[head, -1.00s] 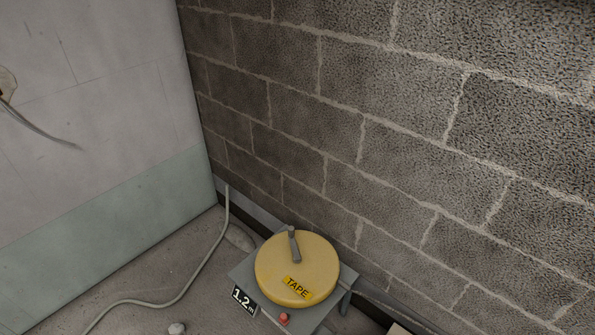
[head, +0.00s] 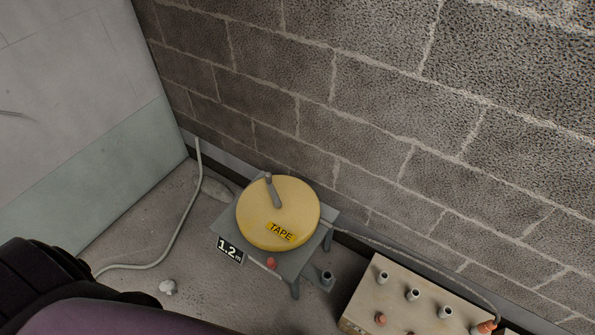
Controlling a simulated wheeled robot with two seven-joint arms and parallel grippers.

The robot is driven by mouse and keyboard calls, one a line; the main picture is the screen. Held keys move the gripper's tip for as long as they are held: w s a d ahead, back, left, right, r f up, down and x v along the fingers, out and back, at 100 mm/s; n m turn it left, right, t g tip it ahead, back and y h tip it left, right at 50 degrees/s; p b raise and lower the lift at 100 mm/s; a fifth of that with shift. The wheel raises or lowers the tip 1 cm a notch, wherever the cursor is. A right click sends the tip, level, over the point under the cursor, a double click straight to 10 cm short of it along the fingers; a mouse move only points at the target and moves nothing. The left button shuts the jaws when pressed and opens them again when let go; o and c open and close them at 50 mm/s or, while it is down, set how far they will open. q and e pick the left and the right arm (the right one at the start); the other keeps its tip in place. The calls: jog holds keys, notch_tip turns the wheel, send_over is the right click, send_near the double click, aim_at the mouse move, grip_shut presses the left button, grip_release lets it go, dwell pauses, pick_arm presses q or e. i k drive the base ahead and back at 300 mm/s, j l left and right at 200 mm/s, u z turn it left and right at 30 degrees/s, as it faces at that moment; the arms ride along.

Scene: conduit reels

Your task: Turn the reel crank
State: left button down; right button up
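The yellow reel (head: 257,220), labelled TAPE, lies flat on a small grey stand (head: 292,262) against the block wall. Its grey crank (head: 273,192) is on top, pointing to the reel's far edge, with an upright knob at the outer end. A red button (head: 271,263) and a "1.2 m" label (head: 230,250) are at the stand's front. Neither gripper shows. A dark and purple part of my body fills the lower left.
A beige box (head: 392,297) with several grey sockets stands right of the reel. A cable runs along the wall from the reel to an orange plug (head: 487,326) by the box. A pale hose (head: 172,232) lies on the floor at left.

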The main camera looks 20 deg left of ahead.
aim_at(277, 203)
jog(key=j+z, duration=0.45)
jog(key=j, duration=0.7)
jog(key=j+z, duration=0.4)
jog(key=j, duration=0.7)
jog(key=k+j, duration=0.1)
jog(key=j, duration=0.7)
jog(key=k+j, duration=0.15)
jog(key=j, duration=0.25)
